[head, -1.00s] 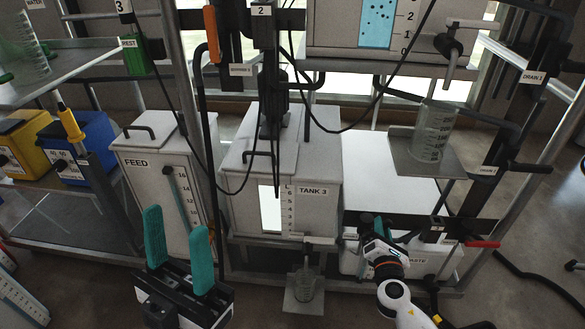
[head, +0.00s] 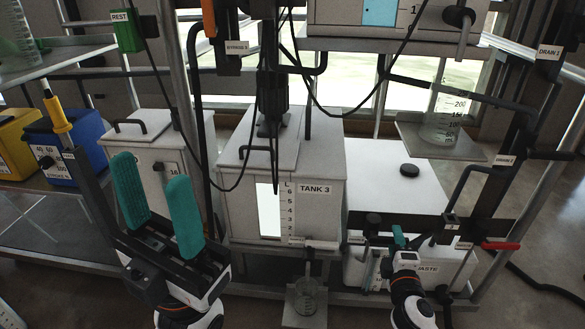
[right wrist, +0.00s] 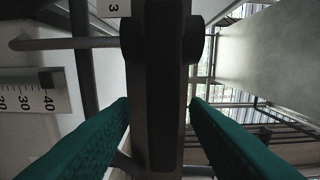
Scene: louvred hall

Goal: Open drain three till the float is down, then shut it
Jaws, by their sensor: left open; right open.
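Tank 3 (head: 235,205), a pale box, stands in the middle of the head view. Its white level window (head: 268,212) has a scale beside it; I cannot make out a float. A small outlet (head: 310,246) is at its lower front. My right gripper (head: 398,236) is to the right of the tank, by the dark rail. In the right wrist view its green fingers (right wrist: 160,105) are open either side of a dark upright bar (right wrist: 163,90), near a "3" label (right wrist: 113,7). I cannot tell whether they touch it. My left gripper (head: 160,205) is open and empty before the feed tank.
A beaker (head: 306,297) stands on a low plate under the outlet. Another beaker (head: 443,118) is on a raised shelf at the right. A red handle (head: 500,245) sticks out right of my right gripper. A waste bin (head: 440,268) is below. Cables hang before tank 3.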

